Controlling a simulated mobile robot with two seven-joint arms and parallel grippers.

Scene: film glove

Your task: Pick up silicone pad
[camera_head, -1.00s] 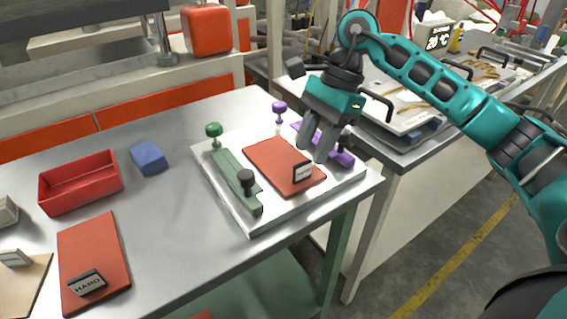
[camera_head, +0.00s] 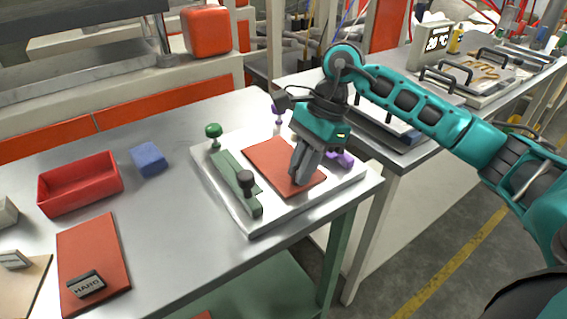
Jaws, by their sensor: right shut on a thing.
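An orange-red silicone pad (camera_head: 268,160) lies flat on a white plate (camera_head: 226,203) near the right end of the metal table. My right gripper (camera_head: 299,178) comes down over the pad's right part, where its small upright label tab stands. Its fingers are shut on the pad's tab and hide it. The pad still appears to lie on the plate. A second orange-red pad (camera_head: 92,250) lies at the table's left front, with a dark tab marked HARD (camera_head: 87,285) on it. My left gripper is not in view.
A green clamp bar (camera_head: 228,176) flanks the pad on the left, a purple one (camera_head: 343,160) on the right. A red tray (camera_head: 80,182) and a blue block (camera_head: 149,159) stand left. The table (camera_head: 180,230) is bare between plate and second pad.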

